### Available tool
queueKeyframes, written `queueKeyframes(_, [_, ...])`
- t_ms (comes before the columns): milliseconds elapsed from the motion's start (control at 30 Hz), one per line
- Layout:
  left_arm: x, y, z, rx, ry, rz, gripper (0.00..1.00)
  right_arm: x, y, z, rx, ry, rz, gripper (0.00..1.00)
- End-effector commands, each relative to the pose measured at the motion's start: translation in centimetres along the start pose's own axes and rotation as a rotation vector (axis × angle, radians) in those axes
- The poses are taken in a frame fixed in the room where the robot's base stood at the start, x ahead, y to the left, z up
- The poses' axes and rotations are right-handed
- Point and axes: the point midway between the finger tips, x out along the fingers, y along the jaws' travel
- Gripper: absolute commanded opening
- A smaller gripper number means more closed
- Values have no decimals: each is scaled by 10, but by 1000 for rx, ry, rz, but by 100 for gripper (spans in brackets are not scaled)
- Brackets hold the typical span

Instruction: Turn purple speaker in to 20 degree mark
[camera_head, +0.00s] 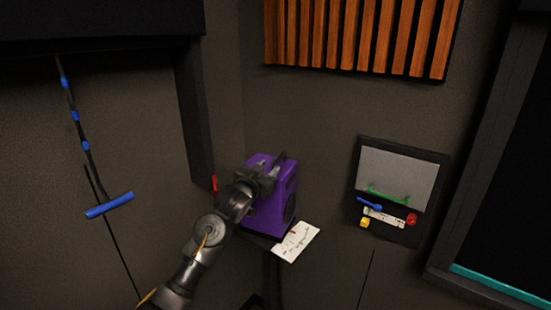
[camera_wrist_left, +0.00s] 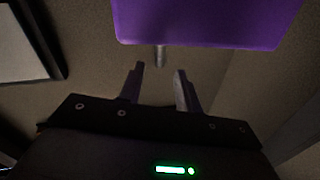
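The purple speaker (camera_head: 266,213) stands on a small dark stand near the room's corner, its dark round driver facing right. A white card (camera_head: 296,241) with dark marks and a small red mark lies at its base; I cannot read the degree marks. My left gripper (camera_head: 268,176) is at the speaker's upper part and hides some of it. In the left wrist view the purple speaker (camera_wrist_left: 205,22) fills the top, with a short grey post at its edge. The left gripper's fingers (camera_wrist_left: 160,82) are apart with nothing between them. My right gripper is not in view.
A wall panel (camera_head: 401,190) with a green handle and small coloured parts is at the right. A blue handle (camera_head: 110,205) hangs on a cord at the left. Orange wooden slats (camera_head: 362,35) are on the wall above. A dark frame edge stands left of the speaker.

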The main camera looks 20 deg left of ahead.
Motion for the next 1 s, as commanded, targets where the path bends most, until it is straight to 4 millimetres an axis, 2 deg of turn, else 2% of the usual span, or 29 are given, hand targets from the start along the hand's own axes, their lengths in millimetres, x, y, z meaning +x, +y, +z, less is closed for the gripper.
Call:
queueKeyframes(33, [10,0,-4,-1,-2,0,34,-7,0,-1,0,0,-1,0])
queueKeyframes(200, [38,0,-3,0,-3,0,34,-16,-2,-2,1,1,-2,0])
queueKeyframes(400, [58,0,-1,-1,-1,1,34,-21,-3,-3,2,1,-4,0])
queueKeyframes(833, [64,0,0,0,0,0,34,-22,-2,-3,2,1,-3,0])
queueKeyframes(1000, [64,0,0,0,0,0,12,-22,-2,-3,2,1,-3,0])
